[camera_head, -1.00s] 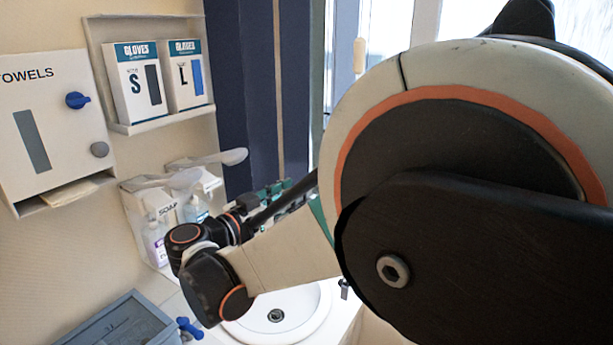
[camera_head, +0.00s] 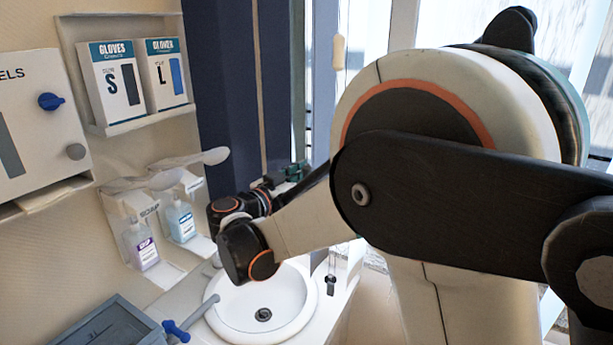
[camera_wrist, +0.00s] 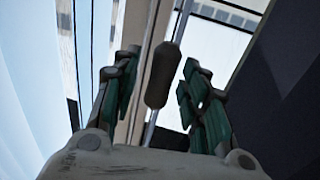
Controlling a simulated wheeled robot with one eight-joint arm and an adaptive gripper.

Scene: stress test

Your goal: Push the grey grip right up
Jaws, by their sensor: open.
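In the wrist view a dark grey-brown grip (camera_wrist: 163,75) sits on a thin rod, which shows above and below it. My gripper (camera_wrist: 160,92) is open, its green-padded fingers on either side of the grip in the picture; contact and depth cannot be told. In the head view my gripper (camera_head: 296,172) is small, partly hidden by my arm, and points toward the window. There a pale grip (camera_head: 339,51) hangs by the window, and a small dark grip (camera_head: 331,284) hangs beside the sink. I cannot tell which one the wrist view shows.
A round sink (camera_head: 264,305) lies below my wrist. Soap bottles (camera_head: 140,245) stand on wall holders to the left, below glove boxes (camera_head: 112,82). A towel dispenser (camera_head: 40,125) is at far left. A dark blue curtain (camera_head: 230,90) hangs close behind my gripper.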

